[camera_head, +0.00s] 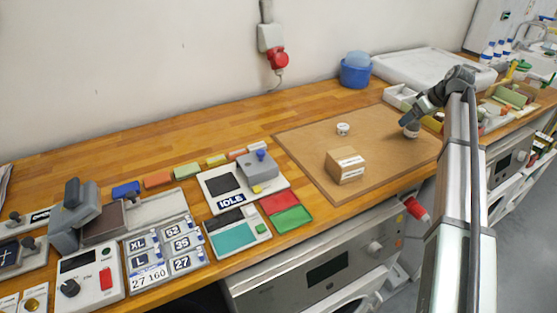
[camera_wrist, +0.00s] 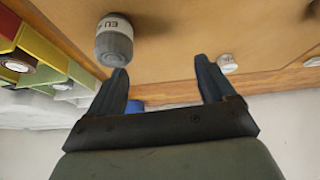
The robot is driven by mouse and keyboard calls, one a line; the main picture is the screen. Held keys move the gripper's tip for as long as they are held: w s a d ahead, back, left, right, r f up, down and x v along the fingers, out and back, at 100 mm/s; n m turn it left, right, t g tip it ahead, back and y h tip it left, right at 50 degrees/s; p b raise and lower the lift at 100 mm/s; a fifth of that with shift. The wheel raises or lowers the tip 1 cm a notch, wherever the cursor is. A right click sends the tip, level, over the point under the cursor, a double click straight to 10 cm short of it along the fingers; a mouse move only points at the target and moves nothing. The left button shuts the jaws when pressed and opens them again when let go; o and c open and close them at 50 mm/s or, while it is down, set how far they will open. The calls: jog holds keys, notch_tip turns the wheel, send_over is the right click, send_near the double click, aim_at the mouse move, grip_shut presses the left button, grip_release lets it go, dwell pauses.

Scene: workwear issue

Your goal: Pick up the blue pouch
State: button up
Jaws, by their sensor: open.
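My gripper (camera_head: 407,119) is at the right end of the brown board, its jaws open and empty in the wrist view (camera_wrist: 160,72). A grey jar with a white band marked "EU" (camera_wrist: 114,45) lies just beyond the left fingertip there; in the head view it shows below my gripper (camera_head: 411,131). I cannot make out a clear blue pouch. A small flat blue item (camera_head: 126,190) lies far left, behind the number plates; I cannot tell if it is a pouch. A blue patch (camera_wrist: 135,106) shows between the jaws, too little to identify.
The brown board (camera_head: 385,155) holds a cardboard box (camera_head: 346,166) and a small white jar (camera_head: 343,128). A blue bucket (camera_head: 355,73) stands behind it. Colourful bins (camera_wrist: 45,55) stand beside the board. Stamping gear and plates crowd the left. The back strip of the worktop is largely clear.

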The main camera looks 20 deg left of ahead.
jog(key=s+a+r+n+g, duration=0.1)
jog(key=s+a+n, duration=0.25)
jog(key=a, duration=1.25)
jog(key=s+a+n+g+h, duration=0.15)
jog(key=s+a, duration=0.25)
jog(key=a, duration=1.2)
jog(key=s+a+r+n+g, duration=0.1)
jog(key=s+a+n, duration=0.3)
jog(key=a, duration=1.1)
notch_tip(320, 180, up, 2)
jog(key=n+h, duration=0.3)
jog(key=n, duration=0.5)
send_over(126, 189)
jog(key=shift+g, duration=0.25)
jog(key=f, duration=0.8)
jog(key=shift+w+a, duration=0.25)
jog(key=shift+w, duration=0.15)
jog(key=shift+s+d+f, duration=0.1)
jog(key=shift+s+f, duration=0.1)
jog(key=shift+f, duration=1.1)
jog(key=shift+s+d+f, duration=0.1)
jog(key=shift+s+f, duration=0.05)
jog(key=shift+f, duration=1.15)
jog(key=shift+c, duration=0.4)
jog(key=c, duration=1.1)
